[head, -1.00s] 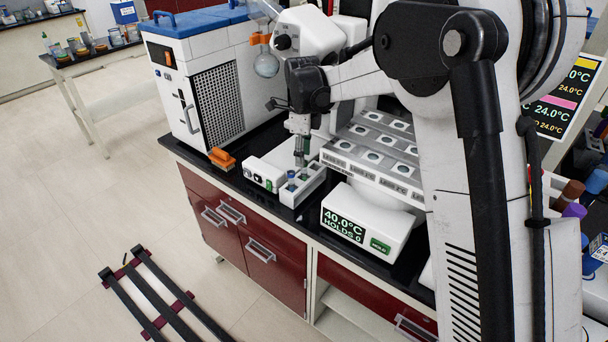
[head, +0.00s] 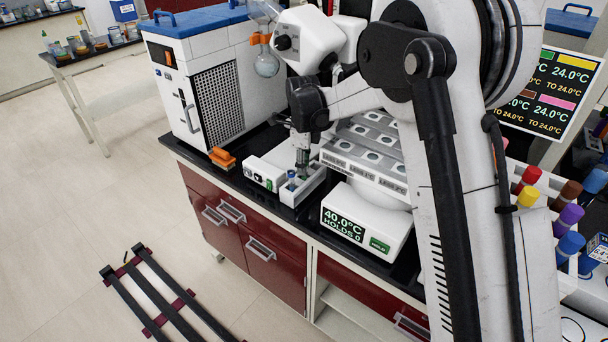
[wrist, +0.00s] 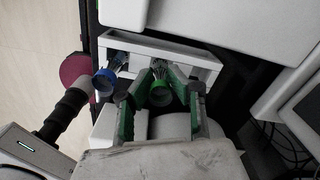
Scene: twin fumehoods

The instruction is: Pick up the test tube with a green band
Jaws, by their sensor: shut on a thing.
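The green-banded test tube (wrist: 160,94) stands in a small white rack (wrist: 203,57), seen nearly end-on in the wrist view. My gripper (wrist: 161,82) has its two green-lined fingers on either side of the tube and is shut on it. In the head view my gripper (head: 302,165) reaches down into the white rack (head: 311,187), and its fingers largely hide the tube. A blue-banded test tube (wrist: 104,79) stands in the same rack, left of the held one; it also shows in the head view (head: 291,177).
A white device (head: 265,173) is beside the rack on the left. A heater with a 40.0°C display (head: 345,225) and its block (head: 372,155) stand to the right. A large boxy machine (head: 195,85) is behind left. Tubes with coloured caps (head: 568,215) stand far right.

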